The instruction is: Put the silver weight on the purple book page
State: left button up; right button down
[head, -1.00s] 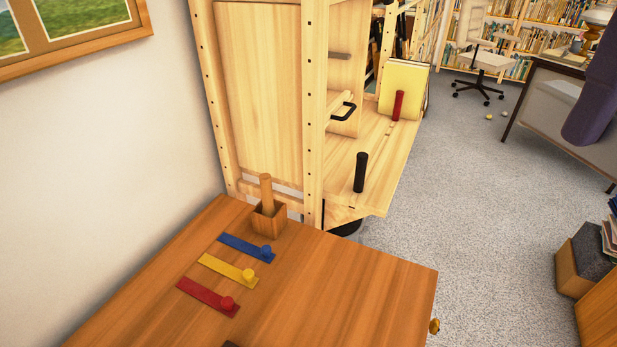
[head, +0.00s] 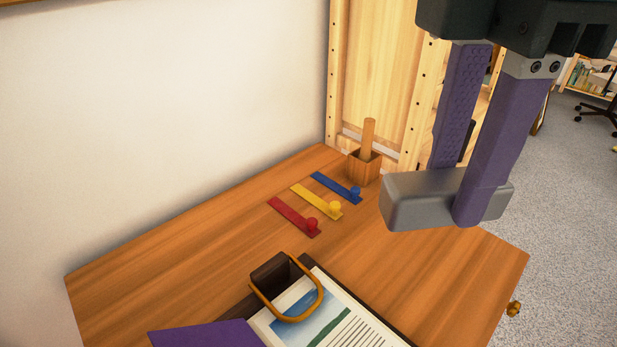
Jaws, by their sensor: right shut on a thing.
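The silver weight (head: 420,203), a grey block with rounded edges, is held in the air above the right part of the wooden desk. My right gripper (head: 456,196), with purple fingers, is shut on it. A purple sheet or cover (head: 207,336) shows at the bottom edge, cut off by the frame. It lies beside a white page (head: 345,325) with a blue and green picture and lines of text. The weight is beyond and to the right of these pages, apart from them. My left gripper is not in view.
A dark block (head: 275,272) with a brass-coloured loop (head: 318,300) stands at the page's far edge. Red (head: 293,216), yellow (head: 315,201) and blue (head: 335,187) strips with knobs lie behind. A wooden box (head: 364,168) holds a rod. The desk's left side (head: 170,275) is clear.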

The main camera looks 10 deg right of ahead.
notch_tip(320, 180, down, 8)
jog(key=s+a+n+b, duration=0.1)
jog(key=a+n+b, duration=0.15)
jog(key=n, duration=0.45)
jog(key=b, duration=0.5)
send_near(333, 345)
jog(key=shift+n, duration=0.3)
jog(key=s+d, duration=0.1)
jog(key=d, duration=0.1)
jog(key=s+d+f, duration=0.1)
jog(key=s+d, duration=0.1)
jog(key=shift+s+f, duration=0.15)
jog(key=shift+s, duration=0.1)
pick_arm(q)
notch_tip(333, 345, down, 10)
jog(key=shift+b, duration=0.45)
pick_arm(e)
jog(key=shift+f, duration=2.05)
jog(key=shift+f, duration=0.15)
jog(key=c, duration=0.5)
grip_release()
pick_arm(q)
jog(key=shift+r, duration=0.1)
